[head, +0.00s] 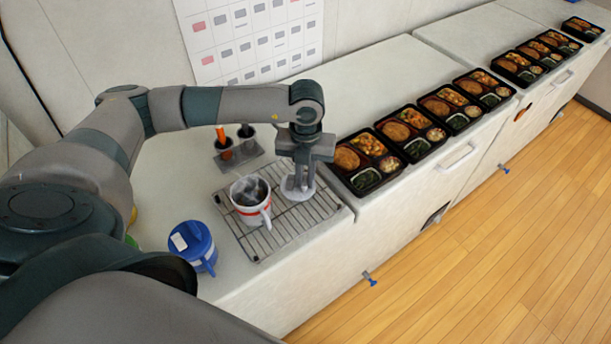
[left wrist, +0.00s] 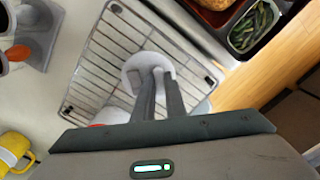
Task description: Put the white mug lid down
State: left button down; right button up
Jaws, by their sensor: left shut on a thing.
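My left gripper (head: 299,178) points straight down over the right part of a wire rack (head: 327,207). It is shut on the white mug lid (head: 297,194), a pale round disc at its fingertips. In the left wrist view the lid (left wrist: 135,64) shows beyond the two fingers (left wrist: 159,85), with the rack bars behind it. The lid is at or just above the bars; I cannot tell if it touches. An open white mug with a red band (head: 251,212) stands on the rack, left of the lid. My right gripper is not in view.
Several bento trays (head: 365,164) line the counter to the right. A yellow mug (left wrist: 13,147) shows in the left wrist view.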

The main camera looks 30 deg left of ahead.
aim_at(306, 180)
pick_arm(q)
jog(key=c, duration=1.8)
grip_release()
jog(key=shift+f, duration=0.1)
jog(key=shift+r, duration=0.3)
notch_tip(306, 180, up, 12)
jog(key=b, duration=0.4)
jog(key=shift+b, duration=0.3)
